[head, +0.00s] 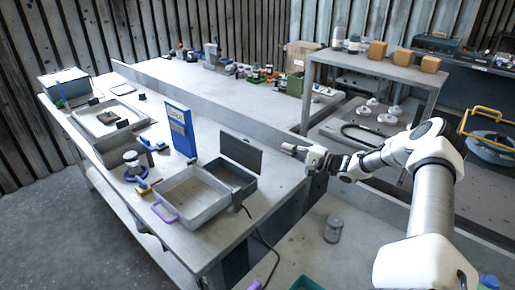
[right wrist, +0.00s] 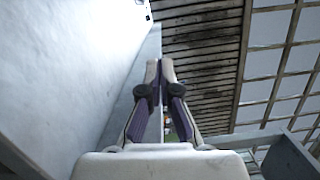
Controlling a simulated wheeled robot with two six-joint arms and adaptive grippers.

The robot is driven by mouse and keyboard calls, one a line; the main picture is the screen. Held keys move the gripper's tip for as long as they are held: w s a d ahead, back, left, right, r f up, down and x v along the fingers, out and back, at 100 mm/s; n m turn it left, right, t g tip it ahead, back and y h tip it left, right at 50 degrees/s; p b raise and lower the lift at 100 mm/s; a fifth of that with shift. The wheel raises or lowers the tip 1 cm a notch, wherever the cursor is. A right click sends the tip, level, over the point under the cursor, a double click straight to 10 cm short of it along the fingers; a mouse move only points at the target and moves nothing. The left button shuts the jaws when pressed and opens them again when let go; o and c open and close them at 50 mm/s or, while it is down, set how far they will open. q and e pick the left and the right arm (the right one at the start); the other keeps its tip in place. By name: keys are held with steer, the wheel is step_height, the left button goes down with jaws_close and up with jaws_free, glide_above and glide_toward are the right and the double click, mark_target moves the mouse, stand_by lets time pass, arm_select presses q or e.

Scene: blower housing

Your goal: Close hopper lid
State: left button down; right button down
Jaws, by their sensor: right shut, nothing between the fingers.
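The hopper appears to be a dark open box (head: 228,172) on the long grey table. Its dark flat lid (head: 241,152) stands raised at the box's back right side, so the box is open on top. My right gripper (head: 289,148) is to the right of the lid, with a gap between them. Its fingers are shut and empty; in the right wrist view the fingertips (right wrist: 160,66) meet. The lid cannot be made out in the right wrist view. My left gripper is not in view.
A grey tray (head: 205,212) with a purple handle stands directly left of the box. A blue upright panel (head: 181,130) stands behind it. A grey cylinder (head: 333,229) sits on the surface below my right arm. A low wall (head: 235,108) runs along the table's back.

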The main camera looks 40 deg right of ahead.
mark_target(243, 150)
steer(key=w+a+b, duration=0.1)
steer(key=w+a, duration=0.5)
steer(key=w, duration=0.2)
steer(key=shift+w+a+r, duration=0.35)
steer(key=shift+w+r, duration=0.05)
steer(key=shift+w+f, duration=0.1)
